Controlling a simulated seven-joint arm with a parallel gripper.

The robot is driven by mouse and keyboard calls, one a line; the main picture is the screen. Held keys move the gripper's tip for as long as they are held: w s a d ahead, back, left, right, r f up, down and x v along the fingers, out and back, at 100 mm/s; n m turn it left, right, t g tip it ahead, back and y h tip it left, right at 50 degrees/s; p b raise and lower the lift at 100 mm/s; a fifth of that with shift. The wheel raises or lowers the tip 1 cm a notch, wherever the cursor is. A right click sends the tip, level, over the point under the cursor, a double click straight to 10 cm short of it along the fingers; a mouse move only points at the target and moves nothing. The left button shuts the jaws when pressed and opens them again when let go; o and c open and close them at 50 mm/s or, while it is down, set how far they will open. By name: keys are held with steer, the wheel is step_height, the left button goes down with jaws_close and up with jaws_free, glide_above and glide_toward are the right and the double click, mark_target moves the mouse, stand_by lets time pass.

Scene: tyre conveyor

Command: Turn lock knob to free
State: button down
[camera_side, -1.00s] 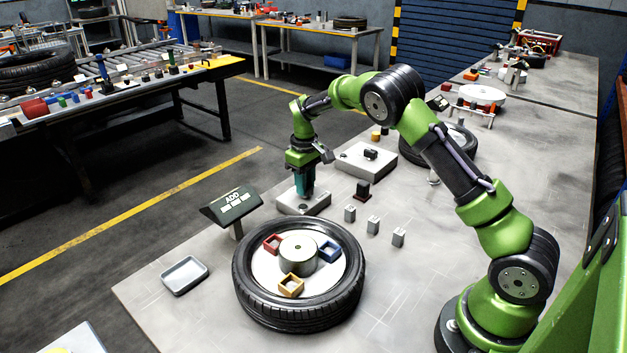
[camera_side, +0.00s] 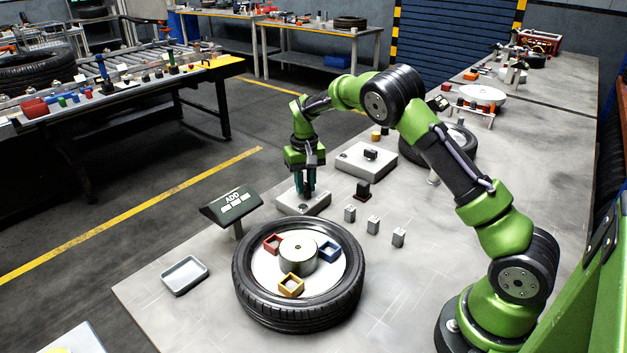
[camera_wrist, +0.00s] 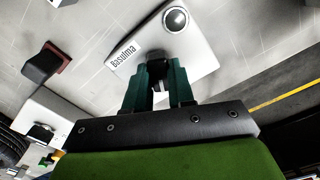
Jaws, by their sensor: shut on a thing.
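A pale flat block (camera_side: 318,207) stands on the table behind the tyre. In the wrist view this block (camera_wrist: 205,58) carries dark lettering and a round dark-ringed disc (camera_wrist: 175,19). My gripper (camera_side: 306,191) points straight down over the block. Its two green fingers also show in the wrist view (camera_wrist: 160,92), shut on a dark knob (camera_wrist: 158,56) on the block. The fingers hide much of the knob, so its exact setting cannot be told. A second pale block (camera_side: 350,160) with a small dark knob (camera_side: 371,153) sits further back.
A tyre (camera_side: 250,305) with red, blue and yellow square holders lies in front. An ADD sign (camera_side: 235,203) stands left of the block. Several small grey blocks (camera_side: 373,225) and a dark block (camera_side: 362,190) are to the right. A grey tray (camera_side: 184,275) lies front left.

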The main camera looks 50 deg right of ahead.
mark_target(305, 185)
steer(key=m, duration=0.4)
steer(key=shift+r+m, duration=0.1)
steer(key=shift+m, duration=2.2)
steer(key=c, duration=1)
jaws_free()
steer(key=shift+o, duration=0.2)
step_height(305, 185, up, 17)
